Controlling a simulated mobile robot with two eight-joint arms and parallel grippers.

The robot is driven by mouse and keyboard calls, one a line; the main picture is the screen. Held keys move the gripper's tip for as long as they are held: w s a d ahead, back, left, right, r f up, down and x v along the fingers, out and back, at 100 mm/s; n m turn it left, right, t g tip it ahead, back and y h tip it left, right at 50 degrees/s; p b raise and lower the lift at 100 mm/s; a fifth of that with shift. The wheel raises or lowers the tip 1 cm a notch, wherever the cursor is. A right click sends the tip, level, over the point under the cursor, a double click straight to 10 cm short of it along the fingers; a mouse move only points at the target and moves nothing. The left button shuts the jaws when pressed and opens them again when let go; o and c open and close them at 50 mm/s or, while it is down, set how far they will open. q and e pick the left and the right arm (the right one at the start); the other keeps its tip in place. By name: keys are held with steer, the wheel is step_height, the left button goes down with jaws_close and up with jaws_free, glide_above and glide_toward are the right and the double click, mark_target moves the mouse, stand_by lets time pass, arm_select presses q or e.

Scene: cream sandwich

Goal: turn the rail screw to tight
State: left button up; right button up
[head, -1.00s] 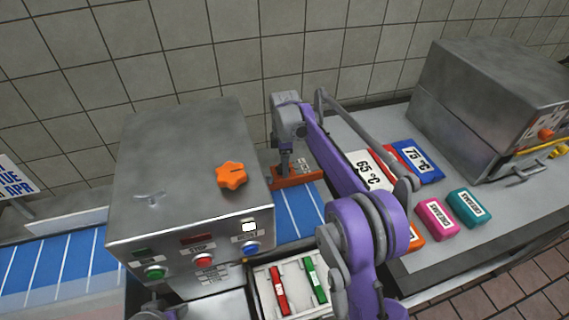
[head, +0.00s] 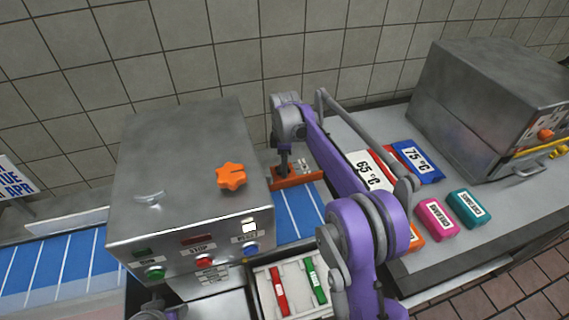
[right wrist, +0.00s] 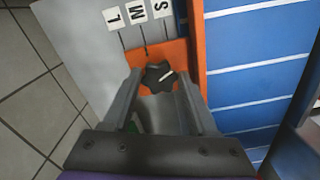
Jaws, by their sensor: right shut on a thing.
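The rail screw (right wrist: 158,77) is a dark star-shaped knob with a white line on it, seen in the right wrist view. It sits on the orange rail (right wrist: 178,53), which also shows in the head view (head: 308,178). My right gripper (right wrist: 156,84) is shut on the knob, one finger on each side. In the head view my right gripper (head: 285,168) points down at the rail, and the screw is hidden there. The white line slants up to the right. My left gripper is not in view; only a bit of my left arm shows at the bottom left.
Labels L, M and S (right wrist: 137,14) stand beside the rail. A blue belt (head: 299,212) runs under it. A steel machine (head: 185,150) with an orange knob (head: 231,176) stands left. A white tray (head: 262,290) holds red and green sticks. Coloured packs lie right.

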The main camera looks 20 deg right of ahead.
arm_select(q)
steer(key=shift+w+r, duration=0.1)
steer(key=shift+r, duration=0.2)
arm_select(e)
steer(key=m, duration=0.6)
steer(key=shift+s+a, duration=0.1)
arm_select(q)
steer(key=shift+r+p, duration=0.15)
steer(key=shift+p, duration=0.2)
arm_select(e)
steer(key=m, duration=0.5)
steer(key=shift+s+a+m, duration=0.1)
steer(key=shift+m, duration=0.2)
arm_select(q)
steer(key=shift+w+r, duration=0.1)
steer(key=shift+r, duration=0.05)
arm_select(e)
steer(key=m, duration=0.6)
steer(key=shift+a, duration=0.15)
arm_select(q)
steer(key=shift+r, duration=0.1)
arm_select(e)
steer(key=m, duration=0.5)
steer(key=shift+a+m, duration=0.1)
steer(key=shift+m, duration=0.2)
steer(key=o, duration=1.1)
